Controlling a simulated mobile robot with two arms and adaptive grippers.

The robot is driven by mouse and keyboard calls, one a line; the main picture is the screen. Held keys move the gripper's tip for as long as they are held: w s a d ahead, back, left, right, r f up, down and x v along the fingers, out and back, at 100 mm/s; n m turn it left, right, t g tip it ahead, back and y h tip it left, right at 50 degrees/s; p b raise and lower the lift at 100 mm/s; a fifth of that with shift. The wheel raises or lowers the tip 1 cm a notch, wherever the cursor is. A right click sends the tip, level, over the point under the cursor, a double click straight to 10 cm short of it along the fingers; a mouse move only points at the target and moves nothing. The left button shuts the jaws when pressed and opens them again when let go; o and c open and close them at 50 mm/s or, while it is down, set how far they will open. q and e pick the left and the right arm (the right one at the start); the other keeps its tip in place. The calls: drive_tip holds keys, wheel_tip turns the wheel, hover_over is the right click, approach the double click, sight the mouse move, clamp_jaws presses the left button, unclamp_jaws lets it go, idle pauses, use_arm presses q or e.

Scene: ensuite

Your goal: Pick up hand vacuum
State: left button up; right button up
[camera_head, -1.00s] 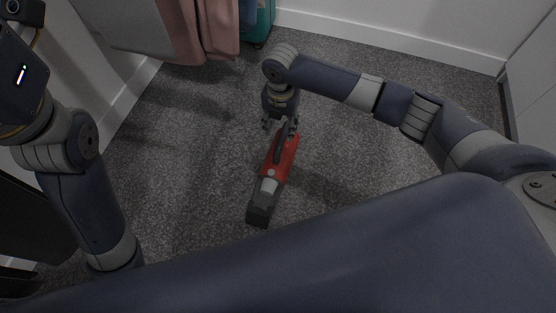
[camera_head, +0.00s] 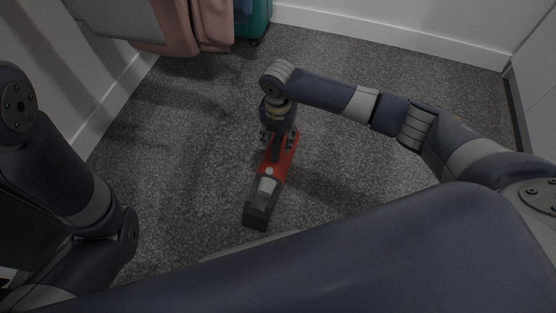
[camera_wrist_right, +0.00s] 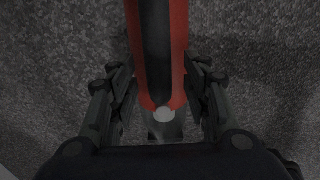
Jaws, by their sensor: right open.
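The hand vacuum (camera_head: 268,186) is red with a dark grey front end and lies on the carpet in the middle of the head view. My right gripper (camera_head: 277,141) is right above its red rear part, pointing down. In the right wrist view the red body with its black handle (camera_wrist_right: 157,50) runs between the two open fingers of the right gripper (camera_wrist_right: 158,85), with a gap on each side. My left arm shows at the left of the head view, but its gripper is out of the picture.
Grey carpet (camera_head: 380,175) lies clear around the vacuum. A pink cloth (camera_head: 195,25) hangs at the upper left, beside a teal case (camera_head: 258,20). White skirting (camera_head: 400,38) runs along the back wall.

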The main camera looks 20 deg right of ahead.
drive_tip(key=shift+f, duration=0.25)
clamp_jaws()
drive_tip(key=shift+r, duration=0.15)
